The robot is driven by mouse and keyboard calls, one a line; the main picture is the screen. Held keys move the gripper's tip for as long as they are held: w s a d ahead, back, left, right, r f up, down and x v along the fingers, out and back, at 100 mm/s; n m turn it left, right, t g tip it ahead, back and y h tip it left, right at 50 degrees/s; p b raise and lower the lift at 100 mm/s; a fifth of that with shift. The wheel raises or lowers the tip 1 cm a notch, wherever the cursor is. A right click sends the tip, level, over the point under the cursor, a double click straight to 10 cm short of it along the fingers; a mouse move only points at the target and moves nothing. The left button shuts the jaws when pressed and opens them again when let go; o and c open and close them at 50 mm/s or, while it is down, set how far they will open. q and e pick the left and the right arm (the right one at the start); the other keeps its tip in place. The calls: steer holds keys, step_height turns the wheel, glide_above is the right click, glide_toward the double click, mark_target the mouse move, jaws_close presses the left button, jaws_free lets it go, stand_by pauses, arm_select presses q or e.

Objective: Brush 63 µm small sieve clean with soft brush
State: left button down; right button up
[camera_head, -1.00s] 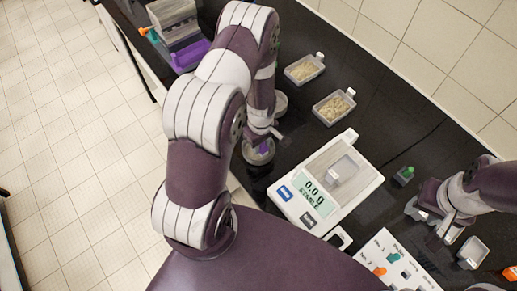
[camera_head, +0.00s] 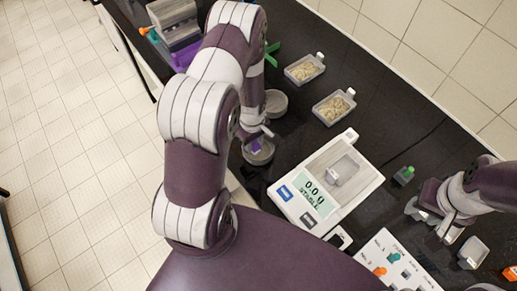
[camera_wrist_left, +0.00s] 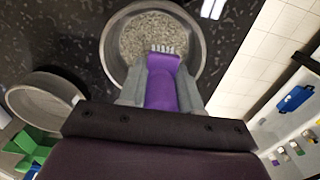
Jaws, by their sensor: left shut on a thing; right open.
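My left gripper (camera_head: 262,137) is shut on the purple soft brush (camera_wrist_left: 165,88), whose pale bristles point into a round metal sieve (camera_wrist_left: 195,52). In the head view the brush (camera_head: 256,145) shows over that sieve (camera_head: 262,159). The sieve has a speckled grey mesh floor; I cannot tell whether the bristles touch it. A second round sieve (camera_head: 276,102) sits just beyond; it also shows in the left wrist view (camera_wrist_left: 42,100). No size label is readable on either. My right gripper (camera_head: 428,215) is open over the bench at the right.
A balance (camera_head: 345,205) reading 0.0 g stands right of the sieve, with a clear tray on it. Two trays of grains (camera_head: 304,70) (camera_head: 333,108) lie behind. A control panel (camera_head: 398,262), a small green-capped container (camera_head: 404,174) and a clear tray (camera_head: 473,252) are at the right.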

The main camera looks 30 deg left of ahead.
mark_target(263, 151)
arm_select(q)
steer(key=shift+w+d, duration=0.15)
steer(key=shift+d, duration=0.6)
steer(key=shift+w+d, duration=0.25)
steer(key=shift+d, duration=0.7)
steer(key=shift+s+a+r, duration=0.1)
steer(key=shift+s+a, duration=0.15)
steer(key=shift+a, duration=0.6)
steer(key=shift+s+a, duration=0.2)
steer(key=shift+a, duration=0.65)
steer(key=shift+w+d, duration=0.2)
steer(key=shift+d, duration=0.65)
steer(key=shift+w+d, duration=0.25)
steer(key=shift+d, duration=0.6)
